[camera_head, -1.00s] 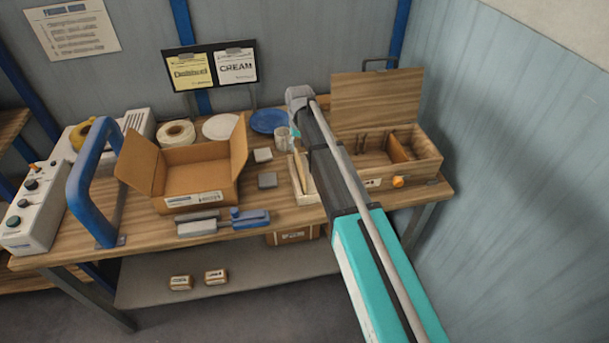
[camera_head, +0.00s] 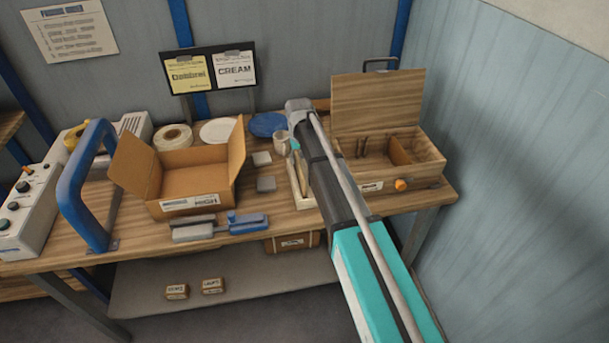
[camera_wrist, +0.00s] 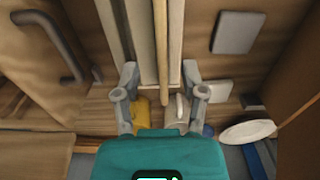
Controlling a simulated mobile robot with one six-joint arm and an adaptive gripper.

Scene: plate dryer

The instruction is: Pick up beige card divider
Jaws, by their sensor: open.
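A narrow pale tray (camera_head: 307,201) stands near the front of the bench, partly behind my arm. A thin beige upright piece (camera_head: 303,180), likely the beige card divider, shows in it. In the wrist view a long thin beige edge (camera_wrist: 175,40) runs down beside the pale tray walls (camera_wrist: 143,35), its lower end reaching between my fingers. My gripper (camera_wrist: 161,76) is open, with a finger on each side of these strips. No contact is clear. In the head view my arm hides most of the gripper.
A lidded wooden box (camera_head: 405,170) stands open at right. A mug (camera_head: 281,142), a blue plate (camera_head: 267,124) and a white plate (camera_head: 217,131) are behind.

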